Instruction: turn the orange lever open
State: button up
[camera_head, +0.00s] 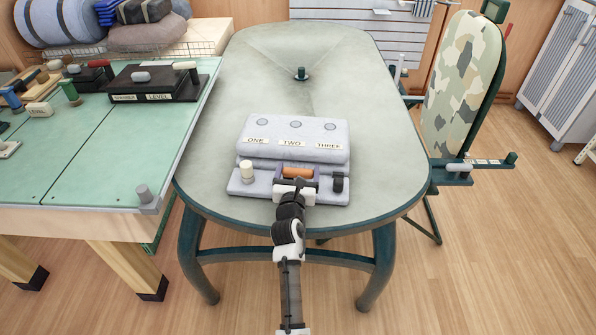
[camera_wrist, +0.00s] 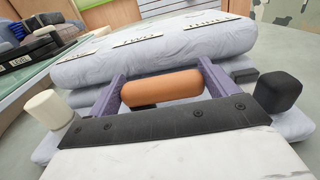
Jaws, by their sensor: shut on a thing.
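The orange lever (camera_head: 297,172) is a short horizontal bar at the middle front of a pale grey box (camera_head: 262,145) on the table. In the wrist view the orange lever (camera_wrist: 160,88) lies between my two purple-grey fingers. My gripper (camera_head: 297,176) is shut on it, reaching in from the front. A white knob (camera_head: 247,171) stands left of the lever and a black knob (camera_head: 338,182) stands right of it. The labels ONE, TWO and THREE run along the box's upper part, each below a round grey spot. The lever's mount is hidden behind it and my gripper.
The oval grey-green table (camera_head: 370,100) is mostly bare around the box. A green workbench (camera_head: 90,150) on the left holds a black LEVEL device (camera_head: 155,85) and several small parts.

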jog(key=c, duration=0.4)
jog(key=shift+c, duration=0.2)
